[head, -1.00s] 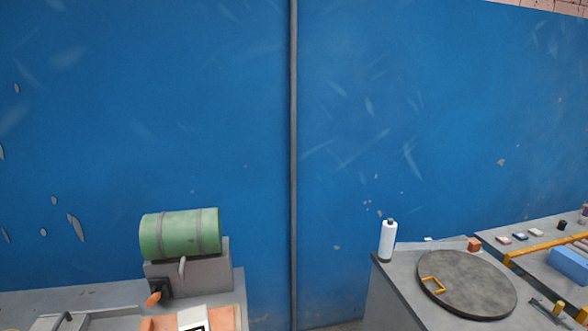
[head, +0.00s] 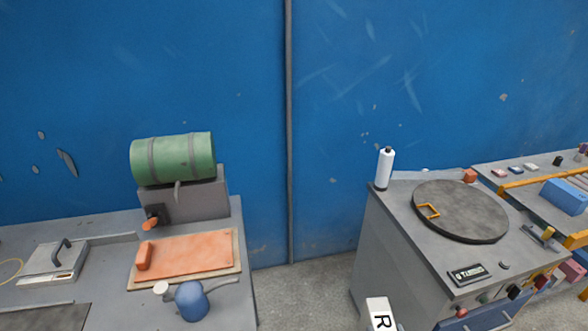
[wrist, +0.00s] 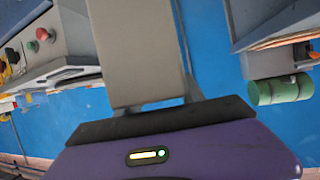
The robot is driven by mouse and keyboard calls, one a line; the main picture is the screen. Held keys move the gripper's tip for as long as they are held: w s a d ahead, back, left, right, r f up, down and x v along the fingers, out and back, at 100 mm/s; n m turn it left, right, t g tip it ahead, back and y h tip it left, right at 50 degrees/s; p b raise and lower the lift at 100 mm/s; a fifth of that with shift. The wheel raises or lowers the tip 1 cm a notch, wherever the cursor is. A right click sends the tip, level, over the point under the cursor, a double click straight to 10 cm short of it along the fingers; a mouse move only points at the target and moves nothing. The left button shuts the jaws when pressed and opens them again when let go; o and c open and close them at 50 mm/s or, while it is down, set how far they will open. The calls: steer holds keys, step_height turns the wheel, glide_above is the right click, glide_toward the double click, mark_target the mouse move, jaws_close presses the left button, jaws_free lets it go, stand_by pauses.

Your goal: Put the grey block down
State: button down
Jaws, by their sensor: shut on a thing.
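The grey block (wrist: 137,50) fills the top middle of the wrist view. It is long, plain and flat-sided, and stands out from the dark jaw bar of my gripper (wrist: 150,108). My gripper, with a purple body, is shut on it and holds it in the air, with blue wall and benches behind. The fingertips are not clearly seen. In the head view neither the block nor the gripper can be made out for sure; a pale piece marked R (head: 380,313) shows at the bottom edge, and I cannot tell what it is.
A left bench (head: 100,235) carries a green drum (head: 175,160), an orange slab (head: 195,256) and a blue pot (head: 191,301). A right cabinet (head: 375,230) carries a round dark lid (head: 460,211) and a white bottle (head: 384,168). Open floor (head: 310,290) lies between them.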

steer(key=shift+s+d+f, duration=0.15)
steer(key=shift+d, duration=0.25)
steer(key=f, duration=0.3)
steer(key=s+f, duration=0.1)
steer(key=f, duration=0.2)
steer(key=s+f, duration=0.1)
steer(key=f, duration=0.2)
steer(key=shift+a+f, duration=0.35)
steer(key=shift+s+d+f, duration=0.1)
steer(key=shift+d+f, duration=0.05)
steer(key=shift+f, duration=0.1)
steer(key=shift+d, duration=0.4)
steer(key=shift+s, duration=0.1)
